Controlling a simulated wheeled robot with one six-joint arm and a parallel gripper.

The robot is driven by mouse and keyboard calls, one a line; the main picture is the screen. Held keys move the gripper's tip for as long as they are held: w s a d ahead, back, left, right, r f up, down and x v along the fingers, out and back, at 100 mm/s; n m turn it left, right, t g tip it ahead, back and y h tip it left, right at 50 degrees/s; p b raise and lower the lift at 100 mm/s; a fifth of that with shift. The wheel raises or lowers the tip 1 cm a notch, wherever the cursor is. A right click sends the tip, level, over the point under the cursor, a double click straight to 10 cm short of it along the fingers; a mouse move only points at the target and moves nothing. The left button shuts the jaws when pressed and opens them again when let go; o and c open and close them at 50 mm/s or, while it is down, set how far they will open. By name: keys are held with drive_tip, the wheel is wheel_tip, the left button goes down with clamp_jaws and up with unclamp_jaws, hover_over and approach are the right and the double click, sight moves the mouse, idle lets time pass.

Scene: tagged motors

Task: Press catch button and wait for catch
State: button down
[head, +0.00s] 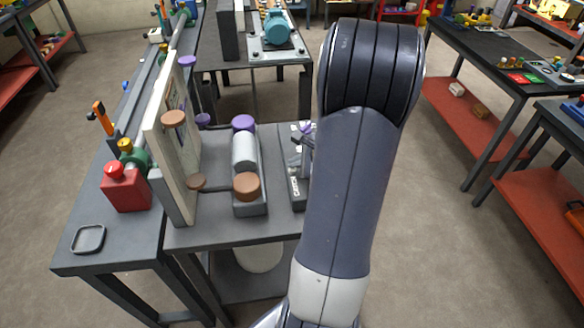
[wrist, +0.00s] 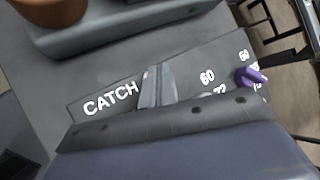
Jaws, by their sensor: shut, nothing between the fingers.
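A dark control panel with the white word CATCH (wrist: 110,98) lies below my gripper in the wrist view. The same panel shows in the head view (head: 295,190), partly covered by my arm. My gripper (wrist: 157,86) is shut and empty, its grey fingers over the panel just right of the word CATCH. No button shows clearly; the spot under the fingertips is hidden, and I cannot tell whether they touch the panel. A purple knob (wrist: 251,76) sits at the panel's right among white numbers such as 60 and 72.
A grey cradle holding a silver cylinder (head: 244,150) with brown and purple ends stands left of the panel. An upright board (head: 172,150) stands farther left. A red box (head: 125,188) and a small grey tray (head: 88,239) are on the left bench.

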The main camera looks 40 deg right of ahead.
idle(0.3)
drive_tip(key=shift+r+p, duration=0.45)
drive_tip(key=shift+r, duration=0.25)
wheel_tip(320, 180, up, 6)
drive_tip(key=p, duration=0.4)
drive_tip(key=shift+f, duration=0.1)
idle(0.5)
